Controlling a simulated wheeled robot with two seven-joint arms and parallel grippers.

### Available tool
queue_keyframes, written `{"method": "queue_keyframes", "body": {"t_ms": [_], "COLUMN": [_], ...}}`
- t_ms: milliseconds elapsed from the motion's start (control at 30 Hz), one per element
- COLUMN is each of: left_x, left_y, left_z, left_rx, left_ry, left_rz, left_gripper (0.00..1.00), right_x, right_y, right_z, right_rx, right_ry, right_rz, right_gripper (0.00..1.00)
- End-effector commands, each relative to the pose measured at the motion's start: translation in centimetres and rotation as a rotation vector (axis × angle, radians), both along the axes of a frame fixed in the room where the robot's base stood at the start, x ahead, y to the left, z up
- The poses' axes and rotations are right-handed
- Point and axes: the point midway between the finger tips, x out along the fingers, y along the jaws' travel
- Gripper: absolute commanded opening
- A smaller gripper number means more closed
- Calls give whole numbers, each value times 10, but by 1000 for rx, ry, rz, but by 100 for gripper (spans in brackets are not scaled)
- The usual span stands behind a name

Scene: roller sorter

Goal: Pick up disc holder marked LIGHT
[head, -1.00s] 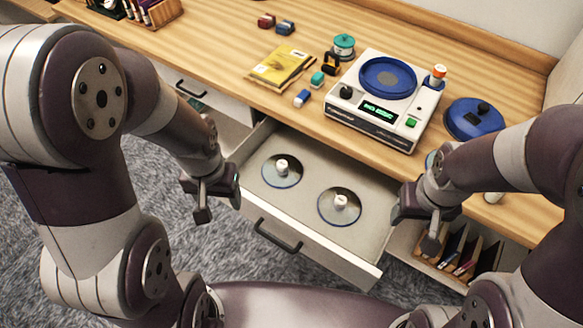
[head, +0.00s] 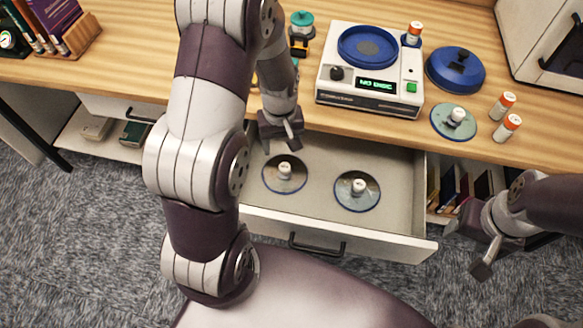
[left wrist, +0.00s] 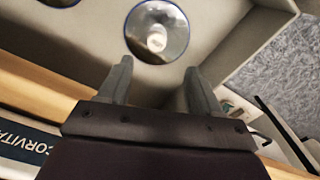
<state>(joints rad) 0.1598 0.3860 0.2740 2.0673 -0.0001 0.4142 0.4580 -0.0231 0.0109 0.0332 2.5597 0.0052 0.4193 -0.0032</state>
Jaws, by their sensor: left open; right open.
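Two disc holders with white knobs lie flat in the open drawer (head: 318,208): a left one (head: 285,174) and a right one (head: 357,191). A third disc holder (head: 453,122) lies on the desk beside the player. No LIGHT marking is readable on any of them. My left gripper (head: 280,145) is open and empty above the back of the drawer, just behind the left holder. In the left wrist view that holder (left wrist: 157,32) lies beyond the two open fingers (left wrist: 160,82), untouched. My right gripper (head: 487,262) is open and empty, right of the drawer.
The white player (head: 368,93) has a blue platter and a display reading NO DISC. A blue lid (head: 455,70) and two orange-capped bottles (head: 507,125) stand to its right. A shelf with upright books (head: 460,190) is right of the drawer.

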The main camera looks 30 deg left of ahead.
Motion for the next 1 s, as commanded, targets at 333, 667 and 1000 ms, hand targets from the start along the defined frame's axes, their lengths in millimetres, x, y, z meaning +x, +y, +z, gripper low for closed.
{"method": "queue_keyframes", "body": {"t_ms": [333, 667, 1000], "left_x": [0, 4, 4], "left_y": [-1, -5, -4], "left_z": [-65, -114, -115], "left_rx": [0, 0, 0], "left_ry": [2, 1, 0], "left_rz": [-1, -2, -2], "left_gripper": [64, 64, 22], "right_x": [0, 0, 0], "right_y": [0, 0, 0], "right_z": [-6, -7, -7], "right_rx": [0, 0, 0], "right_ry": [0, 0, 0], "right_rz": [0, 0, 0], "right_gripper": [58, 58, 58]}}
